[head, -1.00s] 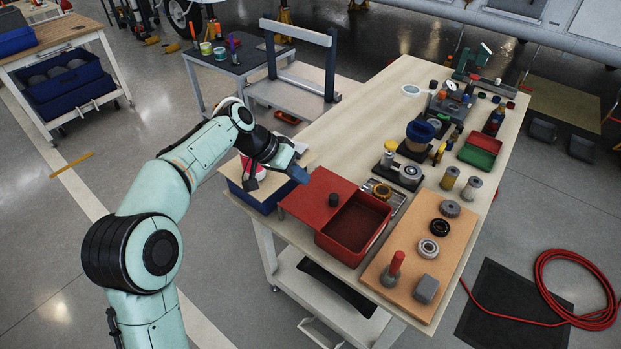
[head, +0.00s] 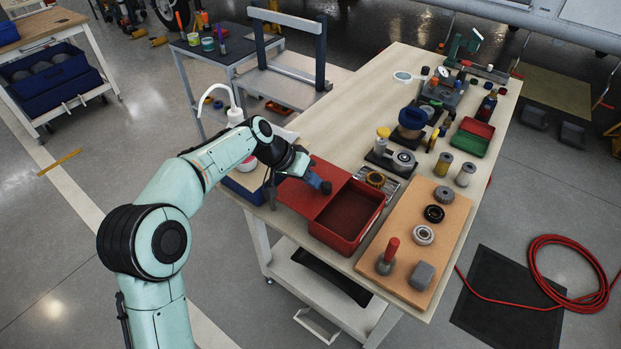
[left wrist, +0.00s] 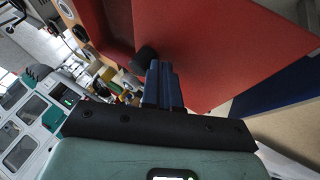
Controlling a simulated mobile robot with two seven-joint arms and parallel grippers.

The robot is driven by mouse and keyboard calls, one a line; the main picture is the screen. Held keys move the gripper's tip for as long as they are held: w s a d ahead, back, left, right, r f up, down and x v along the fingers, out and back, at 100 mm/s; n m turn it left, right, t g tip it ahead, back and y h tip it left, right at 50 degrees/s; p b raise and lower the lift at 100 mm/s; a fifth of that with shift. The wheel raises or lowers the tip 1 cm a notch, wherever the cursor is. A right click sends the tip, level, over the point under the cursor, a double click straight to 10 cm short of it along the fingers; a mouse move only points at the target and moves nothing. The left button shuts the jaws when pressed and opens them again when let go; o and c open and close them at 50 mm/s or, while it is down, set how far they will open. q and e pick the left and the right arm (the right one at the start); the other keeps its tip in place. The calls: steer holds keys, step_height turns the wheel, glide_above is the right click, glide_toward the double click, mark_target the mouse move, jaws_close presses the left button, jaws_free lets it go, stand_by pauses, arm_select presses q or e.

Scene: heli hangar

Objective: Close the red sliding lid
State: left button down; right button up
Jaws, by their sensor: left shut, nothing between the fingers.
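The red sliding lid (head: 298,197) sticks out to the left of the open red box (head: 348,216), whose inside shows empty. A dark round knob (head: 327,187) stands on the lid near the box. My left gripper (head: 319,182) is shut and empty, its blue fingertips low over the lid, close beside the knob on its left. In the left wrist view, the blue fingers (left wrist: 161,84) are together next to the knob (left wrist: 144,59), with the red lid (left wrist: 215,45) behind them. I cannot tell whether the fingers touch the knob. My right gripper is out of view.
An orange board (head: 418,244) with several metal parts lies right of the box. A metal tray with a bearing (head: 376,180) sits just behind the box. The table's middle (head: 345,125) is clear.

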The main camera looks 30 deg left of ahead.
arm_select(q)
steer(key=s+d, duration=0.1)
steer(key=d, duration=1.1)
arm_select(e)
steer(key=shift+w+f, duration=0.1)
